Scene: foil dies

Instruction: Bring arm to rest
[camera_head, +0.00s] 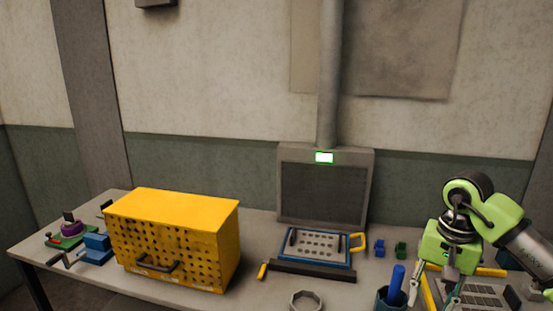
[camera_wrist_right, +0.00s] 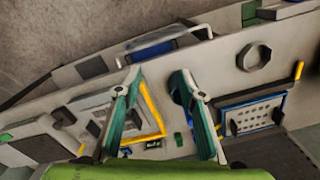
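My right arm comes in from the right in the head view, with its green gripper (camera_head: 434,292) pointing down above the right end of the table. In the right wrist view the two fingers of this gripper (camera_wrist_right: 158,82) stand wide apart with nothing between them. A yellow-edged tray (camera_head: 430,295) lies below and behind the gripper, partly hidden by it; its yellow frame also shows in the right wrist view (camera_wrist_right: 151,108). My left arm and gripper are not in view.
A yellow perforated box (camera_head: 180,205) stands on the table (camera_head: 245,290) at left. A blue-framed plate (camera_head: 345,258) sits before a grey screened unit (camera_head: 325,185). A hexagonal ring (camera_head: 306,300) and a cup with a blue handle (camera_head: 395,288) are near the front.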

